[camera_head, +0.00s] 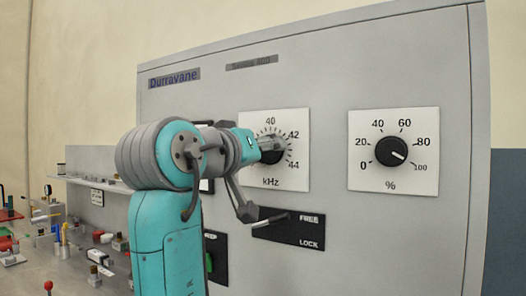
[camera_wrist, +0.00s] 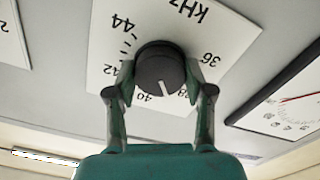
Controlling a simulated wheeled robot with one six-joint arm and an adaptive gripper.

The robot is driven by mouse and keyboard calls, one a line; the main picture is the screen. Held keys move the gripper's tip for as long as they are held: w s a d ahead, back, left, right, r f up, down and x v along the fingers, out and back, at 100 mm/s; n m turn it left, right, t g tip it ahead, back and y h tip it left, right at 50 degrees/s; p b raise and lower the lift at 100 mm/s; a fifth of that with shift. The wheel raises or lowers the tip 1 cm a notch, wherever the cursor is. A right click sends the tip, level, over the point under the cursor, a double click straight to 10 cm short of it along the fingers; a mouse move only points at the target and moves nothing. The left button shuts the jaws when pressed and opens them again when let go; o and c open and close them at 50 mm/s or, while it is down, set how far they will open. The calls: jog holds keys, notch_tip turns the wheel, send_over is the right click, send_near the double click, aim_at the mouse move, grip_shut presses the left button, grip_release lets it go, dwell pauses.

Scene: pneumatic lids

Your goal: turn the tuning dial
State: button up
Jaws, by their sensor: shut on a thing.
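The tuning dial (camera_head: 271,157) is a round black knob on a white kHz scale plate (camera_head: 298,122) on the grey cabinet front. My gripper (camera_head: 264,144) reaches it from the left and hides part of the knob and the scale's left side. In the wrist view, the dial (camera_wrist: 158,66) sits between my two fingers, one on each side, and they are shut on it. That view is upside down. The dial's white pointer line lies between the 38 and 40 marks.
A second black dial (camera_head: 391,152) on a % plate stands to the right, its pointer near 100. Below the kHz plate is a black FREE/LOCK panel (camera_head: 305,231) with a lever. A green switch (camera_head: 209,262) is partly hidden by my arm. A cluttered bench (camera_head: 30,268) lies at left.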

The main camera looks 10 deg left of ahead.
jog(key=o, duration=1.2)
jog(key=shift+c, duration=0.2)
jog(key=v, duration=1.2)
jog(key=shift+a, duration=0.1)
